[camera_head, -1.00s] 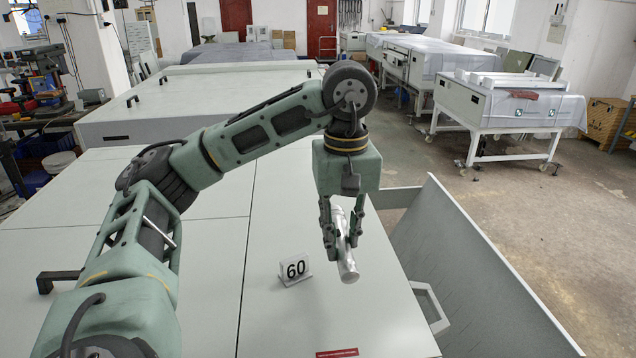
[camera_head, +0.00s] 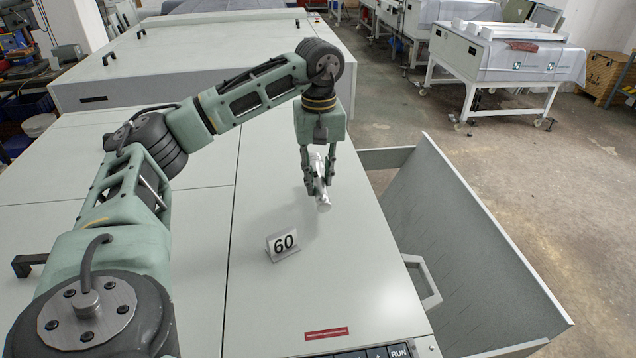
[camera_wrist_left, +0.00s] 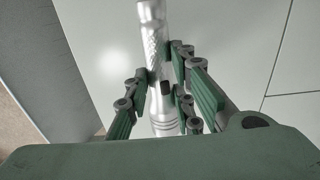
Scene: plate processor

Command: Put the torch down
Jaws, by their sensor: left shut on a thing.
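The torch (camera_head: 323,199) is a silver metal cylinder. My left gripper (camera_head: 317,187) is shut on it, over the light grey top of the machine (camera_head: 340,270). In the left wrist view the torch (camera_wrist_left: 153,40) runs between the green fingers of the left gripper (camera_wrist_left: 160,85), with its far end sticking out past them. I cannot tell whether the torch touches the surface or hangs just above it. My right gripper is not in view.
A small sign reading 60 (camera_head: 283,245) stands on the machine top, left of and nearer than the torch. An open side panel (camera_head: 470,240) slopes beyond the right edge. A red label (camera_head: 326,333) and a RUN button panel (camera_head: 398,352) are at the front. The top around the torch is clear.

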